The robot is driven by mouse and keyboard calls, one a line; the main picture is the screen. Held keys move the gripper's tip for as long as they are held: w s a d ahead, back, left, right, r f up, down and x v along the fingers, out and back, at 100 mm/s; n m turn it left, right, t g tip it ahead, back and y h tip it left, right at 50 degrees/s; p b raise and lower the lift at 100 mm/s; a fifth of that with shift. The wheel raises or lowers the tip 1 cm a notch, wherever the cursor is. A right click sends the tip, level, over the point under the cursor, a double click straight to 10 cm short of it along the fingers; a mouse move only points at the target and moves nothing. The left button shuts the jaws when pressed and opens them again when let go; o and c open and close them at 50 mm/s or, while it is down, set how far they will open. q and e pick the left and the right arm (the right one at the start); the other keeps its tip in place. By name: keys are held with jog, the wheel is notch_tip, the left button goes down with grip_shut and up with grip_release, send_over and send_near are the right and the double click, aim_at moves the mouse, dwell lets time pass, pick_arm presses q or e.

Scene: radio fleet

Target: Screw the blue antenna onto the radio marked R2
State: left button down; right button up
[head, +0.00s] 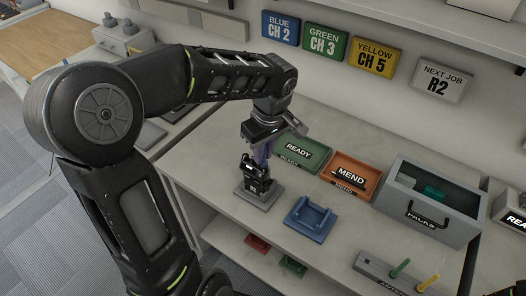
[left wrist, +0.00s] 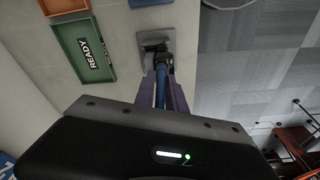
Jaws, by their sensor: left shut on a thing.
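My left gripper (head: 262,152) points down over the grey stand (head: 262,200) and is shut on the blue antenna, whose shaft shows between the purple fingers in the left wrist view (left wrist: 160,90). A black radio (head: 259,184) stands upright in the grey stand, directly below the fingers. It also shows in the left wrist view (left wrist: 156,47). The antenna's lower end is at the radio's top; I cannot tell if it is seated in it. No mark on this radio is legible. A wall sign reading NEXT JOB R2 (head: 440,80) hangs at the right. My right gripper is not in view.
A blue cradle (head: 310,219) stands empty right of the stand. A green READY tray (head: 304,153), an orange MEND tray (head: 350,176) and a grey bin (head: 427,207) line the back. An antenna rack (head: 375,271) holds green and yellow antennas. The bench's left part is clear.

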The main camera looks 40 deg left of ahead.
pick_arm(q)
jog(key=m, duration=0.4)
jog(key=shift+t, duration=0.4)
jog(key=shift+m, duration=0.5)
jog(key=c, duration=1.8)
grip_release()
jog(key=shift+w+m, duration=0.1)
jog(key=shift+m, duration=0.2)
jog(key=o, duration=0.5)
notch_tip(320, 180, up, 8)
jog(key=shift+s+d+f+b, duration=0.15)
jog(key=shift+s+d+b, duration=0.2)
jog(key=shift+s+d, duration=0.1)
